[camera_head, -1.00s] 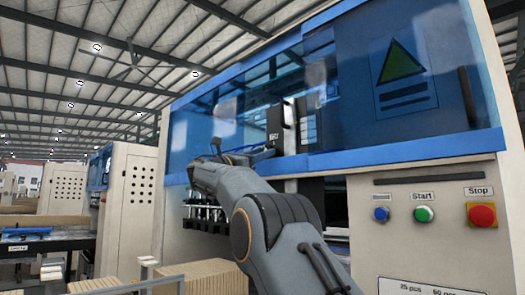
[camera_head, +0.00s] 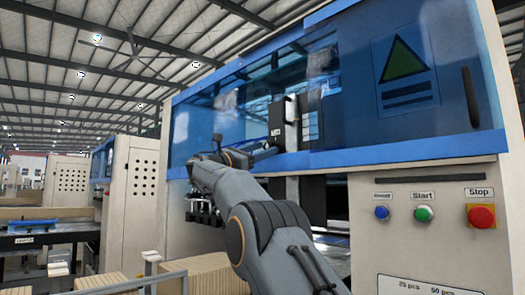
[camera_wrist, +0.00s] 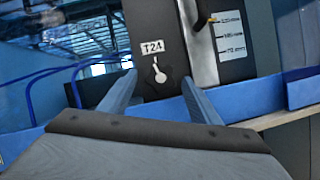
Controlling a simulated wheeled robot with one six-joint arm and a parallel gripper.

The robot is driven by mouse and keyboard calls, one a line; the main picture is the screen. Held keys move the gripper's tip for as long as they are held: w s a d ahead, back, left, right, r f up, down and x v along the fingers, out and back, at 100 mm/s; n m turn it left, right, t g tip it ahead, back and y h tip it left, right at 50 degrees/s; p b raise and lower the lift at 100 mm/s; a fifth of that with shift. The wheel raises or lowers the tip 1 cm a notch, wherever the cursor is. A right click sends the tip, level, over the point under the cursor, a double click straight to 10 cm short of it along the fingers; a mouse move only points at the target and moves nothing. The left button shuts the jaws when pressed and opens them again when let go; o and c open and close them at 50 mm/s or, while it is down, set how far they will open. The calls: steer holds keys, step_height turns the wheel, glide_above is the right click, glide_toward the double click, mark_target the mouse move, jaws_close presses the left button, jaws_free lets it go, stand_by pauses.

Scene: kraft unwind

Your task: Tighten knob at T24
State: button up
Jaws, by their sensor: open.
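In the wrist view a black panel carries a white label T24 (camera_wrist: 153,47). My gripper (camera_wrist: 160,77) is open and empty, with one finger to each side of the knob. I cannot tell from this view how far the fingertips are from the panel. In the head view my gripper (camera_head: 268,152) is small beside the black panel (camera_head: 277,122) at the machine's opening; the knob is too small to make out there.
A silver bar and a scale label (camera_wrist: 230,35) stand right of the knob. Blue guards (camera_head: 390,80) surround the opening. Reset, Start and red Stop (camera_head: 481,215) buttons sit on the right front. Stacked kraft sheets (camera_head: 205,272) are below left.

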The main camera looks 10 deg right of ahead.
steer(key=shift+a, duration=0.1)
steer(key=b+v, duration=0.3)
steer(key=v, duration=0.4)
steer(key=shift+s+a+b, duration=0.15)
steer(key=shift+a+b, duration=0.1)
steer(key=shift+b, duration=0.1)
steer(key=shift+f, duration=0.1)
steer(key=w+d+r+n+t+y+b, duration=0.1)
steer(key=d+n, duration=0.1)
steer(key=n, duration=0.1)
steer(key=w+d+r+n+t+b, duration=0.1)
steer(key=d+r+n, duration=0.1)
steer(key=d+n, duration=0.1)
steer(key=w+d+r+n+t+y+b, duration=0.1)
steer(key=w+d+n+t, duration=0.1)
steer(key=d+n, duration=0.1)
steer(key=shift+d+r+n+y, duration=0.15)
steer(key=shift+r+n+y, duration=0.15)
steer(key=shift+n, duration=0.2)
steer(key=shift+f, duration=0.1)
steer(key=shift+c, duration=0.4)
